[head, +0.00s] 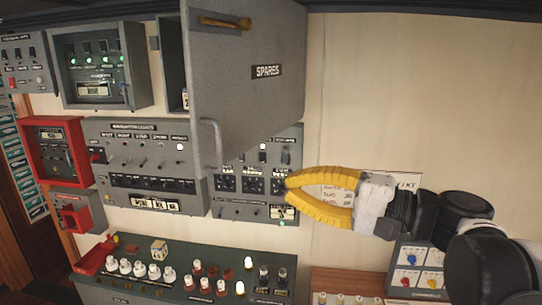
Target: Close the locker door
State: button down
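The grey locker door (245,80) marked SPARES stands open, swung out toward me from the wall. A grey bar handle (213,142) is near its lower left corner, and a yellow-brown bar (224,22) runs near its top. The locker body (170,62) shows as a narrow dark opening left of the door; most of its inside is hidden behind the door. My gripper (287,189) has yellow fingers and points left, below and right of the door. Its fingertips appear to meet, with nothing seen between them. It appears apart from the door and handle.
A navigation lights panel (140,150) is on the wall below the locker. A red box (55,150) and an open grey box (103,65) are to the left. A console with several knobs (185,265) lies below. The wall at upper right is bare.

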jog(key=p+x, duration=0.3)
jog(key=x, duration=1.1)
jog(key=shift+a, duration=0.2)
